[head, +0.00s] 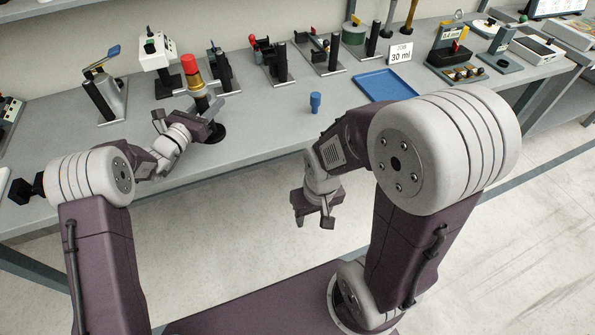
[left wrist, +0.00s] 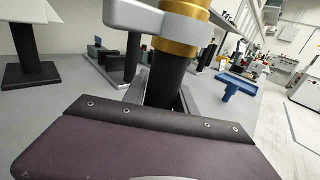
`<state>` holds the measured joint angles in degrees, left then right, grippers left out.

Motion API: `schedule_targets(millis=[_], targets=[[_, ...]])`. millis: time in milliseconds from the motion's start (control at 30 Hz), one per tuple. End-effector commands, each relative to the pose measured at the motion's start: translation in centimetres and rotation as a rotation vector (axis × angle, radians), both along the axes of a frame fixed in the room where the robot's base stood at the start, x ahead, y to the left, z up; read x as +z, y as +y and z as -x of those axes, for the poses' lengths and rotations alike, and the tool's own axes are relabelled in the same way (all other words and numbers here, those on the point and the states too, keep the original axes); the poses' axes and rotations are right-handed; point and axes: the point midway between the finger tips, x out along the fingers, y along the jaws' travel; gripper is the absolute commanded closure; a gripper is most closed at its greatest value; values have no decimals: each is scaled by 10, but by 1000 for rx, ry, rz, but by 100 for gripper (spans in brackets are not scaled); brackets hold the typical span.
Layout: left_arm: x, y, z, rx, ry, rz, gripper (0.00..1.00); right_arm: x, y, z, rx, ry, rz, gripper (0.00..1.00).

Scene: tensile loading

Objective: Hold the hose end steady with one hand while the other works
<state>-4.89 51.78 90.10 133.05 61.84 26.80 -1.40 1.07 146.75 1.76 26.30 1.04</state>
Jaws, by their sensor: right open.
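An upright black hose end (left wrist: 170,75) with a brass collar stands at the table's front left. In the head view its brass collar (head: 195,83) and a red cap (head: 189,64) show above my left gripper (head: 207,108). My left gripper is shut on the black part below the collar, one finger on each side of it in the left wrist view. The contact is partly hidden. My right gripper (head: 312,222) is open and empty, pointing down in front of the table edge. A small blue fitting (head: 315,102) stands on the table's front part.
A blue tray (head: 385,86) lies right of the blue fitting, with a "30 ml" sign (head: 400,54) behind it. A stand with a blue lever (head: 104,90) is at the left. Several black fixtures line the back. The table's front middle is mostly clear.

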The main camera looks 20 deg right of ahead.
Motion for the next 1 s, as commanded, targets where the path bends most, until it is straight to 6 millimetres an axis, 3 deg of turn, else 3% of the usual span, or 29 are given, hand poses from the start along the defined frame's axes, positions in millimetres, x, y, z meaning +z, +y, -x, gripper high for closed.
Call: schedule_targets(millis=[67, 433, 800, 1000], targets=[[0, 0, 0, 0, 0, 0, 44, 0, 0, 0, -1, 0, 0, 49], [0, 5, 4, 1, 1, -1, 44, 0, 0, 0, -3, -1, -1, 49], [0, 66, 65, 4, 2, 1, 44, 0, 0, -1, -3, -1, -1, 49], [0, 84, 83, 2, 1, 1, 44, 0, 0, -1, -3, -1, -1, 49]])
